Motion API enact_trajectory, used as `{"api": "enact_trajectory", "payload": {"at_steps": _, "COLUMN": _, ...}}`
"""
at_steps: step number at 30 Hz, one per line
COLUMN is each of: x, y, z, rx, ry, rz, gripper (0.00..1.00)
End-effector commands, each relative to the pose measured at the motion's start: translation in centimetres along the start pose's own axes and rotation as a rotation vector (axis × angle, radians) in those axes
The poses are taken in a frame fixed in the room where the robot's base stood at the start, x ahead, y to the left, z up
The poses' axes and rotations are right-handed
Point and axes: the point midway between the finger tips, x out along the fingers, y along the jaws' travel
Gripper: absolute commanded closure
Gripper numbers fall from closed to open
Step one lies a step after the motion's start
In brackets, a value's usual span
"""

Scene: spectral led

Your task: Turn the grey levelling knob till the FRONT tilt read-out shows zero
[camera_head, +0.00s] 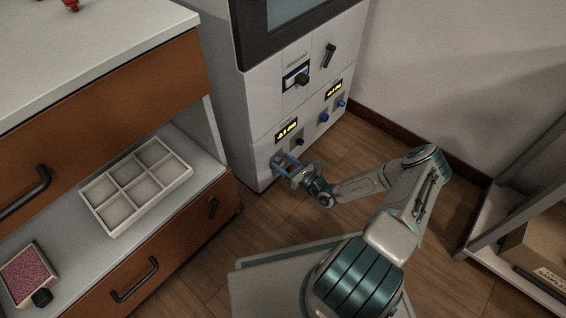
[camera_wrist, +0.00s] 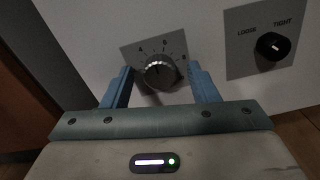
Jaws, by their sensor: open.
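The grey levelling knob (camera_wrist: 160,72) is a round ridged dial with a pointer, on a grey plate with scale marks on the cabinet's low front panel. My gripper (camera_wrist: 163,82) is open, with one blue finger on each side of the knob; I cannot tell whether either finger touches it. In the head view my gripper (camera_head: 284,162) is at the lower left of the cabinet front and hides most of the knob. A lit yellow read-out (camera_head: 287,130) sits above it, and a second lit read-out (camera_head: 334,90) is further right; their digits are too small to read surely.
A black knob (camera_wrist: 272,46) marked LOOSE and TIGHT is right of the grey knob. Blue knobs (camera_head: 324,117) sit further right on the cabinet (camera_head: 262,118). A drawer unit with a white compartment tray (camera_head: 184,172) stands left, a shelf (camera_head: 492,215) right. Wooden floor lies between.

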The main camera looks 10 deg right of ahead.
Motion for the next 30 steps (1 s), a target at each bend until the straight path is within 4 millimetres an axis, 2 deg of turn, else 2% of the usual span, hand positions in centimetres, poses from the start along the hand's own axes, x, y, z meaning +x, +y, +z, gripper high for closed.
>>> {"api": "enact_trajectory", "payload": {"at_steps": 2, "x": 0.02, "y": 0.04, "z": 0.00, "rx": 0.000, "ry": 0.000, "rz": 0.001, "gripper": 0.46}}
{"api": "enact_trajectory", "payload": {"at_steps": 7, "x": 0.03, "y": 0.06, "z": -0.01, "rx": 0.000, "ry": 0.000, "rz": 0.002, "gripper": 0.91}}
{"api": "enact_trajectory", "payload": {"at_steps": 19, "x": 0.01, "y": 0.04, "z": 0.08, "rx": 0.057, "ry": 0.000, "rz": 0.002, "gripper": 0.91}}
{"api": "enact_trajectory", "payload": {"at_steps": 30, "x": 0.00, "y": 0.01, "z": 0.08, "rx": 0.314, "ry": 0.002, "rz": 0.002, "gripper": 0.91}}
